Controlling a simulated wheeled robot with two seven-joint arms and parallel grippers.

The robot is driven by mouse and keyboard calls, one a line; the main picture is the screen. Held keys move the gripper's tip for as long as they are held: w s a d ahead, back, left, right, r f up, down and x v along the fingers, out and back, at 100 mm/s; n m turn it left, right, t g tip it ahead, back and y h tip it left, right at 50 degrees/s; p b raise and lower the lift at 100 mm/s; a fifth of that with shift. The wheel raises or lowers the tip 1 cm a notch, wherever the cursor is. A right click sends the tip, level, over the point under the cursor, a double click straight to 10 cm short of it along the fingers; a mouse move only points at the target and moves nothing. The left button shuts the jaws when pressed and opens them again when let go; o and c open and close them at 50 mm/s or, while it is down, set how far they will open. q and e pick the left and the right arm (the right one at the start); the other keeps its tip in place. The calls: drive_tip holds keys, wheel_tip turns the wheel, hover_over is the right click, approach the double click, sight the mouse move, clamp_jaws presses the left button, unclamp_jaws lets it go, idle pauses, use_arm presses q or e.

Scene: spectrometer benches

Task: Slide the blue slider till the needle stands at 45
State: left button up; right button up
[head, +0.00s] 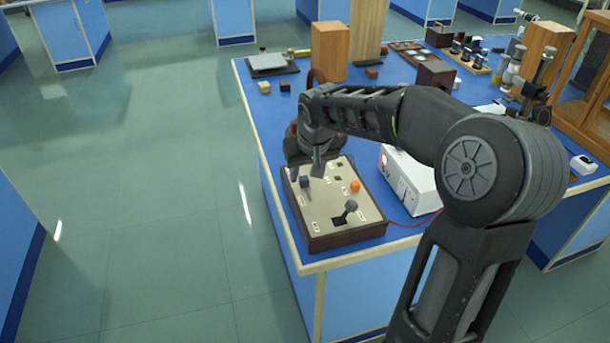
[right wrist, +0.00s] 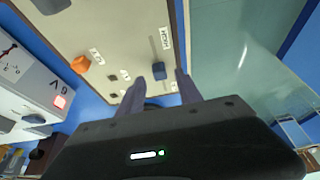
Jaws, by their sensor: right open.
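The blue slider (head: 304,181) is a small dark blue knob on the beige top of a wooden-sided control panel (head: 322,216). It also shows in the right wrist view (right wrist: 159,70), beyond and between my two fingertips. My right gripper (head: 307,170) is open over the panel's far left part, its fingers on either side of the slider's line. I cannot tell whether they touch it. A white instrument box (head: 408,182) stands right of the panel. In the right wrist view, a dial face (right wrist: 12,58) is cut off at the left edge; its reading cannot be made out.
The panel also carries an orange knob (head: 355,186) and a black lever (head: 350,207). Wooden blocks (head: 329,52) stand farther back on the blue bench. A glass-fronted wooden cabinet (head: 585,85) is at the right. The floor left of the bench is clear.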

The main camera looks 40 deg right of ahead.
sight(308, 196)
drive_tip(key=v, duration=0.5)
drive_tip(key=shift+r, duration=0.15)
